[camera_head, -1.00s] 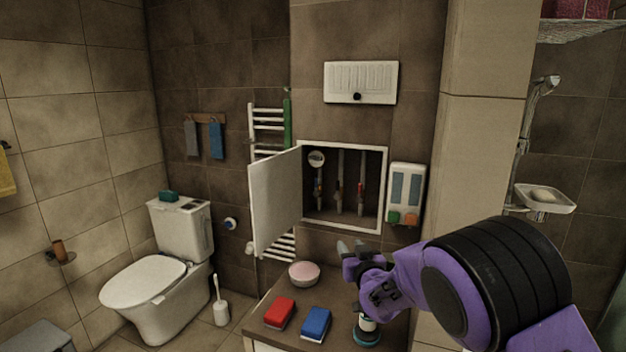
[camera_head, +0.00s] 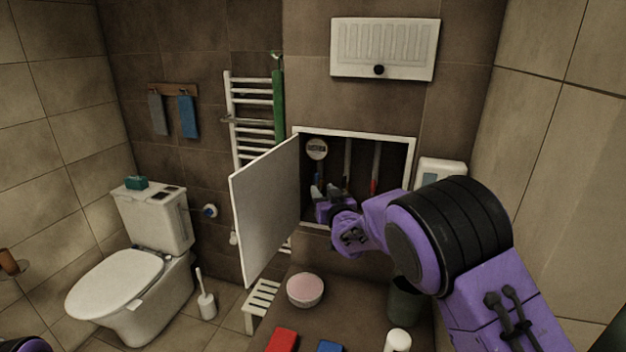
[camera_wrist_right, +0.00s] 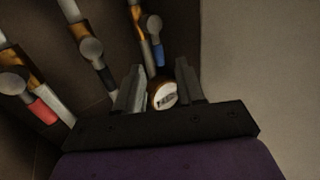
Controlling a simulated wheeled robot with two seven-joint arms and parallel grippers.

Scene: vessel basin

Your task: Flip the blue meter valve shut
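The blue valve handle (camera_wrist_right: 159,52) hangs from a brass fitting on a pipe in the right wrist view, just beyond my fingertips. In the head view a bit of blue (camera_head: 318,179) shows under the round white meter (camera_head: 316,149), partly hidden by my fingers. My right gripper (camera_head: 323,191) reaches into the open wall cabinet (camera_head: 355,133). In the right wrist view its two fingers (camera_wrist_right: 158,83) are apart, with the round meter face (camera_wrist_right: 164,96) seen between them. I see no contact with the blue handle. My left gripper is out of view.
The open cabinet door (camera_head: 265,215) stands left of my right gripper. A pink bowl (camera_head: 305,289), red sponge (camera_head: 282,340) and blue sponge (camera_head: 330,347) sit below.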

